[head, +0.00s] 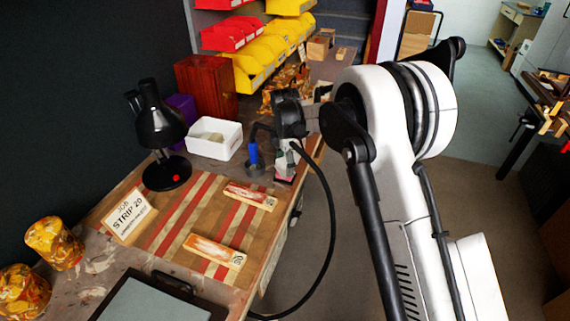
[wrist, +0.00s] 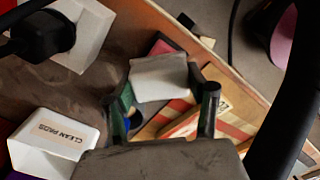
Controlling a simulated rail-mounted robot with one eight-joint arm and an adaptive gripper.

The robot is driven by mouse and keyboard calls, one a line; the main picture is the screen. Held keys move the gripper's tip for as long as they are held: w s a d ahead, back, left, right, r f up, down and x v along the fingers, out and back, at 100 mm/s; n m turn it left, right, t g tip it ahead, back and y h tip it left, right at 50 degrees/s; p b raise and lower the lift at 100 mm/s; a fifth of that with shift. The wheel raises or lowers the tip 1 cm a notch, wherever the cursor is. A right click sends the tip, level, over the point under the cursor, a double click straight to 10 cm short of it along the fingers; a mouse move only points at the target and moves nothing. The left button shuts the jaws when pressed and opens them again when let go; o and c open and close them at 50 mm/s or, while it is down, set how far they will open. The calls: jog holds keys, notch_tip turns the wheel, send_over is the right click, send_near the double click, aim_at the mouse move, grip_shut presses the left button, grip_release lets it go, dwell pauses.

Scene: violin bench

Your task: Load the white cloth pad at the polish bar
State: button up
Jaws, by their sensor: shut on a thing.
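My gripper (wrist: 165,98) is shut on the white cloth pad (wrist: 158,77), which spans between the two fingers in the wrist view. In the head view my gripper (head: 270,162) is low over the bench's right edge, beyond the striped mat. A flat dark-red and pink block (wrist: 163,47) lies just past the pad in the wrist view; it may be the polish bar. Its pink edge (head: 285,179) shows below my gripper in the head view. The pad partly covers the block, and I cannot tell whether they touch.
A white bin (head: 215,138) stands left of my gripper. In the wrist view a white box labelled CLEAN PADS (wrist: 55,137) is at lower left. A black lamp (head: 165,135) and a job sign (head: 130,215) stand by the striped mat (head: 175,225). Two streaked wood strips (head: 250,195) lie on it.

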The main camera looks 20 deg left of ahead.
aim_at(285, 162)
jog(key=shift+f+b, duration=0.4)
jog(key=shift+b, duration=0.05)
dwell(2.0)
jog(key=shift+r, duration=0.15)
jog(key=shift+r+p, duration=1.1)
jog(key=shift+r, duration=2.3)
